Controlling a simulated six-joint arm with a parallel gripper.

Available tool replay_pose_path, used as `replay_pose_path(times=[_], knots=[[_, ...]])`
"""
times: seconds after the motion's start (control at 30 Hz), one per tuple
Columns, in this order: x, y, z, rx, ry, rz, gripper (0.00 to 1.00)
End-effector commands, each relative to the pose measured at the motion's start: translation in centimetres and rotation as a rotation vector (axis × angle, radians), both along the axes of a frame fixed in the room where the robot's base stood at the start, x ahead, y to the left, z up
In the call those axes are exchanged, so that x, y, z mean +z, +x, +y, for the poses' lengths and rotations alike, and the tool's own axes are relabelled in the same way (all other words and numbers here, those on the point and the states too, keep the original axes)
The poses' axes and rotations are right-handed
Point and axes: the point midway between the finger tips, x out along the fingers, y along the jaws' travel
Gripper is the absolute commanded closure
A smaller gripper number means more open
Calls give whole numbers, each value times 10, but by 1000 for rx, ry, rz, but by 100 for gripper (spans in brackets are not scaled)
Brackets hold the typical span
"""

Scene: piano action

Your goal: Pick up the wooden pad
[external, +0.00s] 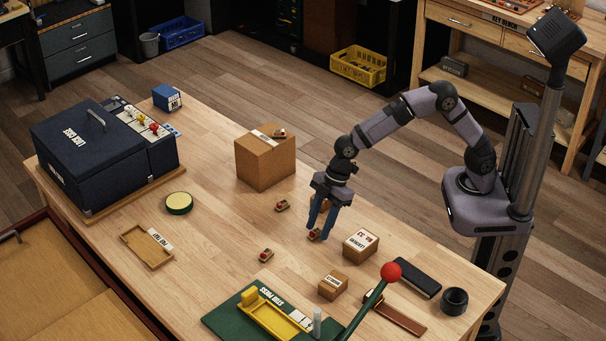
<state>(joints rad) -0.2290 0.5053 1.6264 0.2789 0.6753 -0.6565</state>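Several small wooden pads with red tops are in the external view. One wooden pad (314,235) is on the table at my fingertips, partly hidden by them. My gripper (317,233) points down with its two blue fingers apart, one on either side of this pad. I cannot tell whether the fingers touch it. Another pad (282,206) lies to the left, and one (266,254) lies nearer the front. A further pad (279,133) is on top of the cardboard box (264,165). Something wooden behind my fingers is mostly hidden.
A small labelled box (361,245) stands close right of my gripper. A smaller box (333,285) and a green press (238,314) with a red-knobbed lever (390,272) are in front. A wooden tray (146,247) and a dark blue case (95,155) are at left.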

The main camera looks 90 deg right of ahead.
Motion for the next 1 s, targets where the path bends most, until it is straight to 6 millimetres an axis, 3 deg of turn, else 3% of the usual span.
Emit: replay_pose_path(times=[0.07, 0.23, 0.67, 1.0], knots=[[0, 0, 0, 0, 0, 0, 61], [0, 0, 0, 0, 0, 0, 100], [7, 1, 0, 0, 1, -3, 100], [57, 1, 0, 0, 1, -5, 100]])
